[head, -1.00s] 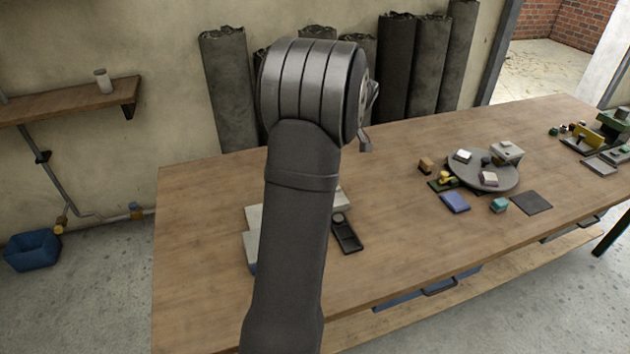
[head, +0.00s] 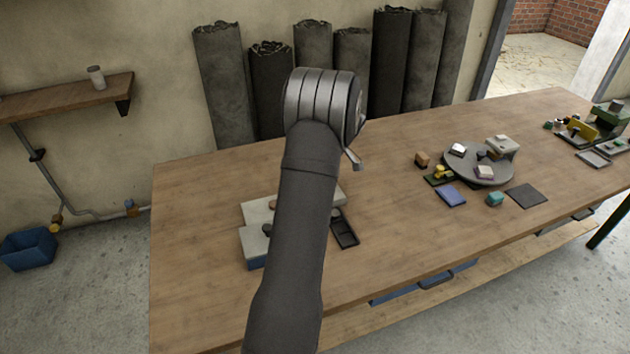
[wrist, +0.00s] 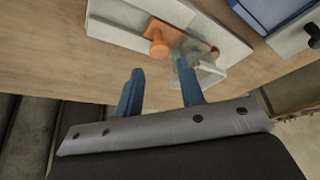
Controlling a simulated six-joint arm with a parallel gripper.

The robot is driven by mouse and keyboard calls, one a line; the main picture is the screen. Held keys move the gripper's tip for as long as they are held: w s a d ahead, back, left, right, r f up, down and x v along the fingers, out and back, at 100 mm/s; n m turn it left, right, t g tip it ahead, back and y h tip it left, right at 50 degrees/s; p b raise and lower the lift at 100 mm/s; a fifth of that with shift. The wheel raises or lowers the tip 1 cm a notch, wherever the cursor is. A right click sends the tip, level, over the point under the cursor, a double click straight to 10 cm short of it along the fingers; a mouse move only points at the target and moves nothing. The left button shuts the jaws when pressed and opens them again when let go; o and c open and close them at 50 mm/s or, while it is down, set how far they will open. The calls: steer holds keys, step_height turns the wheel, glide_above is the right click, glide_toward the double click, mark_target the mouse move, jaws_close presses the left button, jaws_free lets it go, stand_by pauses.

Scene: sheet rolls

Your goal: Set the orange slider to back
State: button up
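The orange slider (wrist: 158,46) shows in the wrist view as an orange knob on an orange base, set in a pale grey plate (wrist: 115,33). In the head view the plate (head: 259,212) lies on the table, partly hidden behind my arm; a small orange-brown part of the slider (head: 273,204) shows there. My gripper (wrist: 160,68) has two blue fingers, apart and empty. In the wrist view its fingertips appear just below the orange knob, with no clear contact. In the head view my arm hides the fingers.
A blue box (wrist: 270,10) with a dark knob (wrist: 312,31) stands close to the plate. A black tray (head: 344,232) lies to the right. A grey turntable (head: 470,178) with small blocks stands farther right. The table between them is clear.

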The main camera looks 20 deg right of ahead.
steer(key=x, duration=0.5)
